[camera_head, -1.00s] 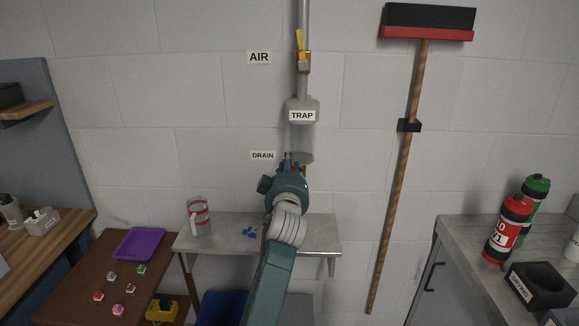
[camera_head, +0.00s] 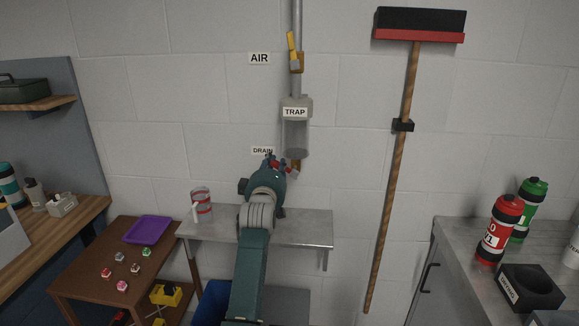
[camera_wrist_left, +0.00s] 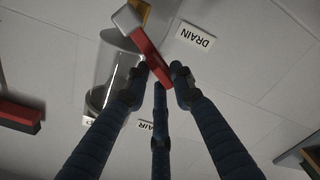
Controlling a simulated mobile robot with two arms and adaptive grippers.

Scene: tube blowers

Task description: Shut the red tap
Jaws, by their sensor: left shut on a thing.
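The red tap (camera_wrist_left: 152,58) has a red lever on a grey metal hub below the trap, beside the DRAIN label (camera_wrist_left: 195,37). In the wrist view the lever slants from the hub to between the fingertips of my left gripper (camera_wrist_left: 160,76), which is shut on it. In the head view my left gripper (camera_head: 271,162) is at the wall just under the DRAIN label (camera_head: 262,150), left of the tap's brass body (camera_head: 294,168). The gripper hides much of the lever there. My right gripper is not in view.
The clear trap bowl (camera_head: 296,135) hangs just above the tap. Higher on the pipe is a yellow AIR lever (camera_head: 292,45). A metal shelf (camera_head: 310,228) with a striped can (camera_head: 201,203) is below.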

